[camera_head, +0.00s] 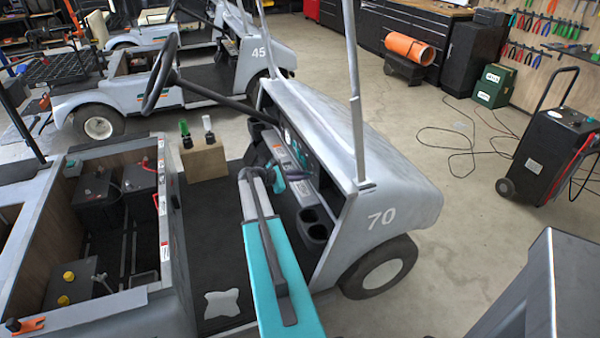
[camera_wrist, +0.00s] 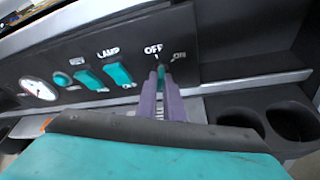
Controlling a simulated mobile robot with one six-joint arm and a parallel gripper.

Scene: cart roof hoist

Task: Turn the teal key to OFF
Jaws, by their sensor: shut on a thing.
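The teal key (camera_wrist: 161,73) is on the dark dash panel (camera_wrist: 205,50) in the wrist view, just below the white OFF and ON labels. My gripper (camera_wrist: 161,78) is shut on the key, with one purple-grey finger on each side. Only the key's upper part shows between the fingertips. It seems to stand nearly upright, close under the OFF mark, with ON to its upper right. Its exact angle is hard to tell. In the head view my teal arm reaches into the dash of cart 70 (camera_head: 385,185), and I cannot make out the key there.
Left of the key are teal LAMP rockers (camera_wrist: 118,76), a round teal button (camera_wrist: 61,78) and a gauge (camera_wrist: 38,90). Cup holders (camera_wrist: 238,118) lie to the lower right. The steering wheel (camera_head: 160,75) and a windshield post (camera_head: 355,90) stand near my arm.

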